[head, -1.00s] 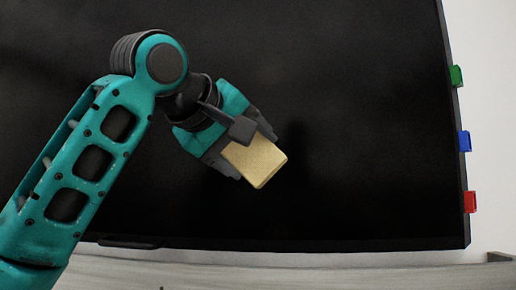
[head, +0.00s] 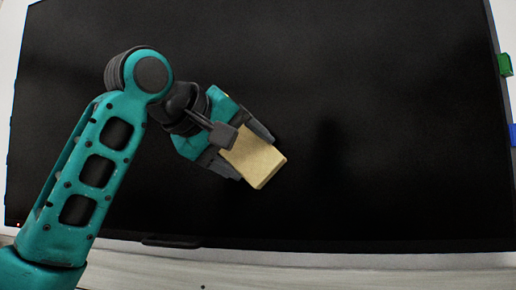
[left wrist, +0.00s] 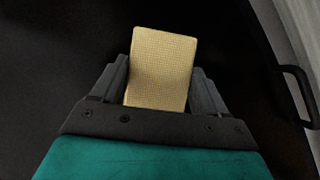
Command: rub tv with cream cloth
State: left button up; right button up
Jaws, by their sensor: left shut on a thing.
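The tv (head: 390,130) is a large black screen that fills most of the head view. My left gripper (head: 250,150) is in front of the lower middle of the screen. It is shut on the cream cloth (head: 258,162), a block-like folded piece that sticks out past the fingertips. In the left wrist view the cloth (left wrist: 161,68) sits between the two fingers, with the dark screen behind it. I cannot tell whether the cloth touches the screen. My right gripper is not in view.
A green clip (head: 505,65) and a blue clip (head: 513,134) sit on the tv's right edge. A pale ledge (head: 300,272) runs below the tv. A dark handle-like part (left wrist: 297,95) shows at the right in the left wrist view.

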pick_arm(q)
jog(key=shift+w+a, duration=0.1)
jog(key=shift+a, duration=0.15)
jog(key=shift+s+a+f+b, duration=0.1)
jog(key=shift+s+f+b, duration=0.05)
jog(key=shift+s+b, duration=0.35)
jog(key=shift+s+a+f+b, duration=0.1)
jog(key=shift+s+a+b, duration=0.25)
jog(key=shift+s, duration=0.45)
jog(key=shift+s+a+r+b, duration=0.15)
jog(key=shift+s+b, duration=0.25)
jog(key=shift+s, duration=0.4)
jog(key=shift+s+a+f+b, duration=0.15)
jog(key=shift+s+a+b, duration=0.2)
jog(key=shift+s, duration=0.45)
